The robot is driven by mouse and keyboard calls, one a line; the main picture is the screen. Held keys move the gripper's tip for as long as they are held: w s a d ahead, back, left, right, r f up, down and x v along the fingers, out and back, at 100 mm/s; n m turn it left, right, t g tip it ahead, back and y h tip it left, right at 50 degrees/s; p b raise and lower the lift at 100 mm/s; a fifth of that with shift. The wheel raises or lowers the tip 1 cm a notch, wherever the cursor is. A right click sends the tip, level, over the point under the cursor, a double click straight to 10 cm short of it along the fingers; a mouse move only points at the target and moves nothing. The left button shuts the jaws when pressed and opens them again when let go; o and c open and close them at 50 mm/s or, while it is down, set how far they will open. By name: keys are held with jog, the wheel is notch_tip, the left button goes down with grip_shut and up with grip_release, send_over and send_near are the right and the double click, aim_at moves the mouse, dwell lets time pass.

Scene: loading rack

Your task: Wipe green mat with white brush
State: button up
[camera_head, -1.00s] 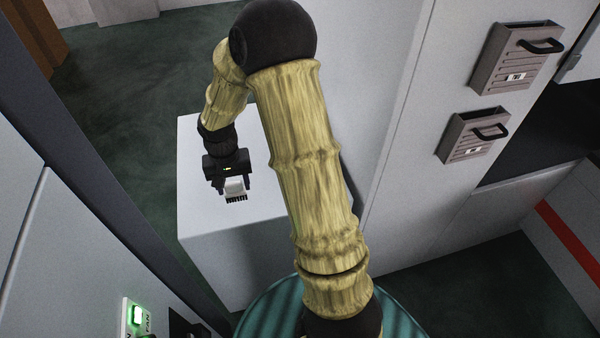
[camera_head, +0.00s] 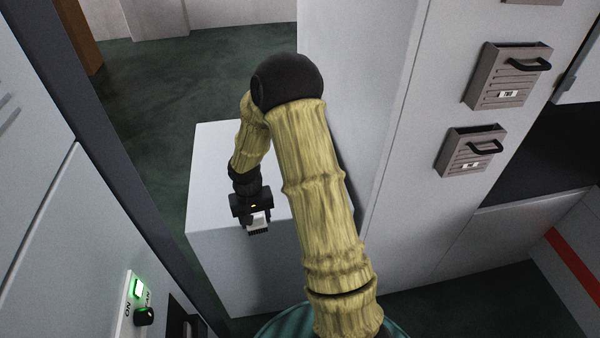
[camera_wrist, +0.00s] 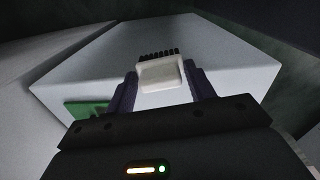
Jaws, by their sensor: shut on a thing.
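My gripper (camera_head: 257,217) is shut on the white brush (camera_head: 260,222), above or beside the front edge of a white block (camera_head: 212,165) in the head view. In the wrist view, the brush (camera_wrist: 160,73) sits between the two dark fingers of my gripper (camera_wrist: 160,82). Its dark bristles point away from the wrist. A flat green piece (camera_wrist: 88,108), likely the green mat, shows at the left in the wrist view. It is partly hidden by my gripper. It looks apart from the brush. I cannot see the mat in the head view.
A tall white cabinet (camera_head: 385,130) with two grey handled holders (camera_head: 505,78) stands at the right. A panel with a lit green switch (camera_head: 138,288) and a black knob is at the lower left. Dark green floor (camera_head: 165,75) is clear behind the block.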

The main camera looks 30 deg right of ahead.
notch_tip(320, 180, down, 10)
jog(key=s+n, duration=0.1)
jog(key=n, duration=0.1)
jog(key=shift+a+r, duration=0.2)
jog(key=shift+a, duration=0.05)
